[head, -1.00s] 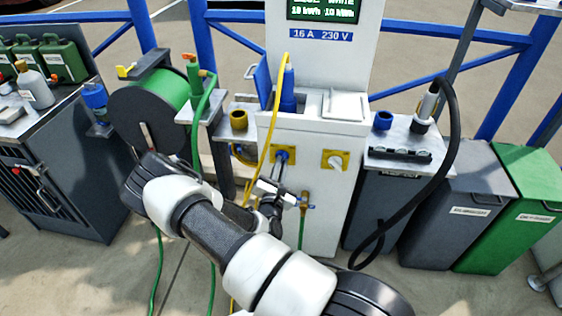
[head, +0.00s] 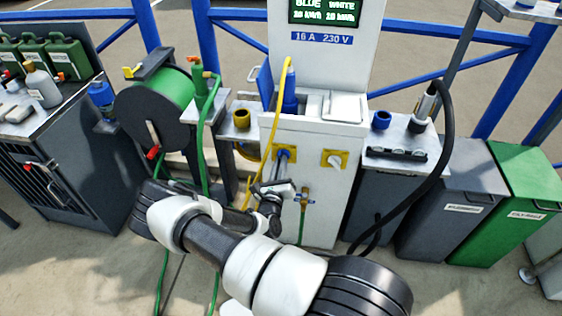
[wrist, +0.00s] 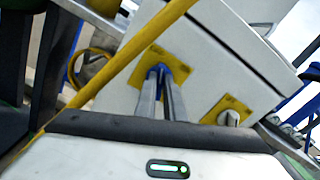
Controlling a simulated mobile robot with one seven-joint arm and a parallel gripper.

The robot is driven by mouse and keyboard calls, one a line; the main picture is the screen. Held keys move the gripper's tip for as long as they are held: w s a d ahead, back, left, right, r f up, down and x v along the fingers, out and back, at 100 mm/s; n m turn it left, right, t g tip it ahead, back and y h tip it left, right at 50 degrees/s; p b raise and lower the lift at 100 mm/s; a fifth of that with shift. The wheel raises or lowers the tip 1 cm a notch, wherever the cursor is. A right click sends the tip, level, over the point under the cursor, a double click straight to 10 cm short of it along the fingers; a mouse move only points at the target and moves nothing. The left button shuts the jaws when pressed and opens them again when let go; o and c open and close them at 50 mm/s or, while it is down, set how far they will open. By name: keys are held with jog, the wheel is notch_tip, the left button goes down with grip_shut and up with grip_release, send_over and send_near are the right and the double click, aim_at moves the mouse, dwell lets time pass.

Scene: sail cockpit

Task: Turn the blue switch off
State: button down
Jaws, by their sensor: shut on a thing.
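The blue switch (head: 284,152) is a blue knob on a yellow plate, on the front of the white power pedestal (head: 310,205). My gripper (head: 281,159) reaches it from the front, with its fingers shut on the knob. In the wrist view, the fingers (wrist: 161,76) hide most of the blue switch (wrist: 155,68); a bit of blue shows around their tips. The knob's exact angle is hidden. A second switch, with a white knob (head: 336,160) on its own yellow plate, is to the right; it also shows in the wrist view (wrist: 229,117).
A yellow cable (head: 275,125) hangs down the pedestal's front, close to the left of my gripper, and crosses the wrist view (wrist: 130,58). A brass tap (head: 304,197) sits below right. A hose reel (head: 155,110) stands left; grey and green bins (head: 510,220) stand right.

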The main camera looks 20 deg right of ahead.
jog(key=shift+f+n+p, duration=0.1)
jog(key=shift+n+p, duration=0.25)
jog(key=shift+n, duration=1.65)
jog(key=c, duration=1.8)
grip_release()
jog(key=shift+a, duration=0.1)
jog(key=shift+c, duration=0.2)
jog(key=p+v, duration=0.1)
jog(key=v, duration=1.6)
jog(key=shift+p, duration=0.4)
jog(key=shift+s+a, duration=0.15)
